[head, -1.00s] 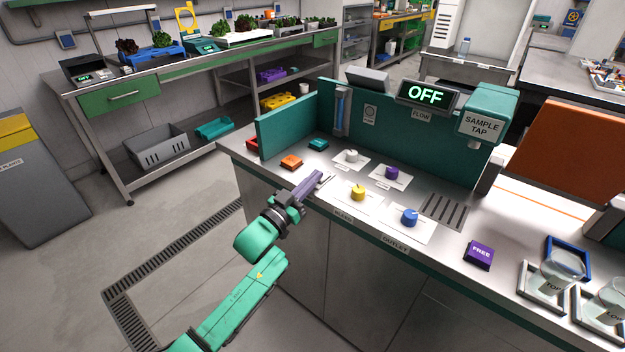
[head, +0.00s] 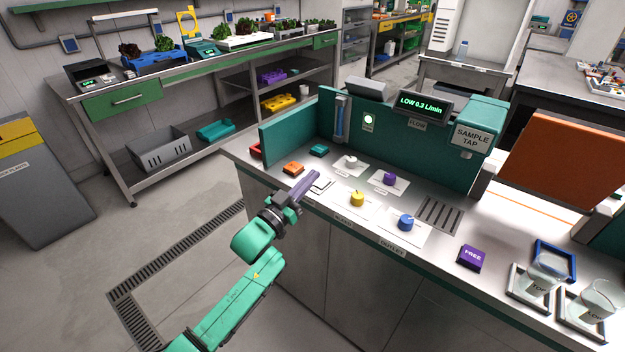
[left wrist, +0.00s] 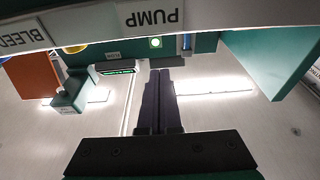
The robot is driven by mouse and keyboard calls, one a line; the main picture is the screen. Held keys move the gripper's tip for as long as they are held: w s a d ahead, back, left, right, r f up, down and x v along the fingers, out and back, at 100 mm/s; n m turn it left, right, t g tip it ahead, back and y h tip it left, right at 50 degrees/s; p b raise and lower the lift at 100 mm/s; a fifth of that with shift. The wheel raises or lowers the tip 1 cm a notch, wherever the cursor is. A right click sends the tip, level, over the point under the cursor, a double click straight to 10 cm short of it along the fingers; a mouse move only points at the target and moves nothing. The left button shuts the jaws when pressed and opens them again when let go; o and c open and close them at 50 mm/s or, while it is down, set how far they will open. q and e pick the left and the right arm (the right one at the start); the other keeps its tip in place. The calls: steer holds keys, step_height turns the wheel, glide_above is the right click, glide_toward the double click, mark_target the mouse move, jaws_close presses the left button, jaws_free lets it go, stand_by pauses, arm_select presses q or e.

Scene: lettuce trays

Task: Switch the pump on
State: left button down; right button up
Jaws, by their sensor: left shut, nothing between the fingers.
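My left gripper (head: 314,176) is shut and empty, its purple-grey fingers over the bench's front edge beside a small white switch plate (head: 322,186). I cannot tell whether the fingertips touch it. A label reading PUMP (left wrist: 150,18) shows in the left wrist view, where the shut fingers (left wrist: 160,74) point away from the camera. The round lamp (head: 369,120) on the teal back panel is lit; it also glows in the left wrist view (left wrist: 155,43). The flow display (head: 422,105) reads LOW 0.3 L/min in green. My right gripper is not in view.
White (head: 351,161), purple (head: 389,178), yellow (head: 357,199) and blue (head: 405,222) knobs stand on the bench. Orange (head: 293,168) and teal (head: 318,150) blocks lie left of them. A purple FREE block (head: 472,257) and glass beakers (head: 545,274) are at right.

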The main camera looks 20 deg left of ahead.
arm_select(q)
steer(key=s+a+f+b, duration=0.1)
steer(key=s+a+f, duration=0.2)
steer(key=s, duration=0.4)
steer(key=shift+s+f, duration=0.15)
steer(key=shift+f, duration=0.65)
